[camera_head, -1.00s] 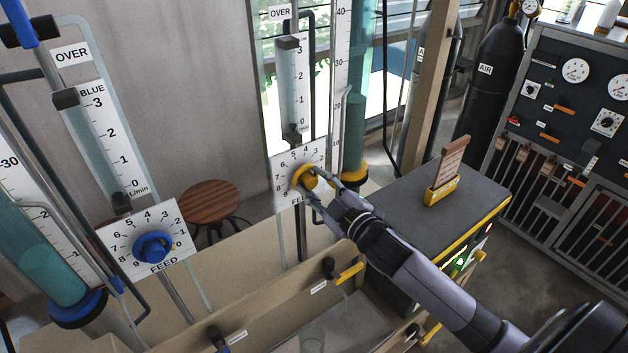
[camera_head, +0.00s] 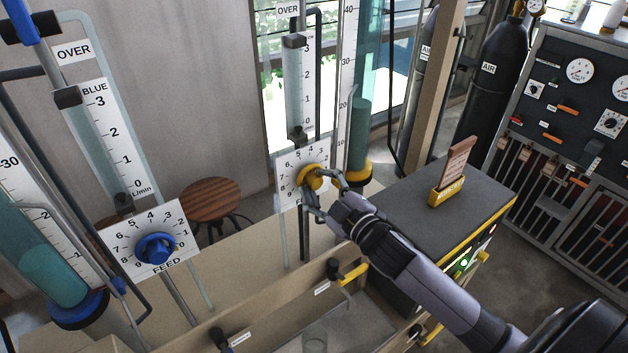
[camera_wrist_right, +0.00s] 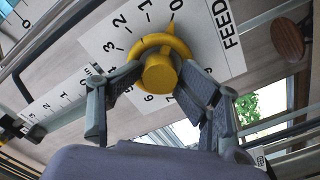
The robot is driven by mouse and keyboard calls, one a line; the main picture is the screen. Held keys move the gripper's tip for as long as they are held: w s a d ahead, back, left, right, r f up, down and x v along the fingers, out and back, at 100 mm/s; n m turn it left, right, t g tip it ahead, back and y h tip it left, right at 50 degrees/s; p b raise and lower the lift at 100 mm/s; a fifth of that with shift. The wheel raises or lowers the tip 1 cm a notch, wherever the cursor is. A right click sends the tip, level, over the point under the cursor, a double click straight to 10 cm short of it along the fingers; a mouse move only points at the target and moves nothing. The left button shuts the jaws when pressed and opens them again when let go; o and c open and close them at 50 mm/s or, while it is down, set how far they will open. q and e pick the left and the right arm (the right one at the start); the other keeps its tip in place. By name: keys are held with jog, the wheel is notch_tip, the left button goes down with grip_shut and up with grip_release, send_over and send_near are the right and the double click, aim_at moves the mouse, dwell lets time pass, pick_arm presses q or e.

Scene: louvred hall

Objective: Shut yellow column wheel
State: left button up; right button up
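The yellow column wheel (camera_head: 313,178) sits on a white FEED dial plate (camera_head: 290,190). In the right wrist view the wheel (camera_wrist_right: 160,68) shows a round hub and a pointed tip aimed at the 0 mark. My right gripper (camera_head: 325,190) is at the wheel. In the right wrist view its fingers (camera_wrist_right: 160,80) are spread on either side of the hub, close to it; whether they touch the rim is unclear. The yellow column (camera_head: 359,135) holds teal liquid behind the plate. The dark float (camera_head: 297,133) is low in the flow tube. My left gripper is out of view.
A blue wheel (camera_head: 155,248) on its own FEED plate stands at left, beside the blue column (camera_head: 45,270). A yellow-handled valve (camera_head: 352,274) is below my right gripper. A dark cabinet (camera_head: 430,215) bears a yellow holder. A wooden stool (camera_head: 208,200) stands behind.

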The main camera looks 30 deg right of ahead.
jog(key=s+d, duration=0.1)
jog(key=s, duration=0.5)
jog(key=shift+p, duration=0.4)
jog(key=shift+s, duration=0.1)
jog(key=s+d, duration=0.1)
jog(key=s, duration=1)
jog(key=shift+s+d, duration=0.3)
jog(key=shift+s, duration=0.05)
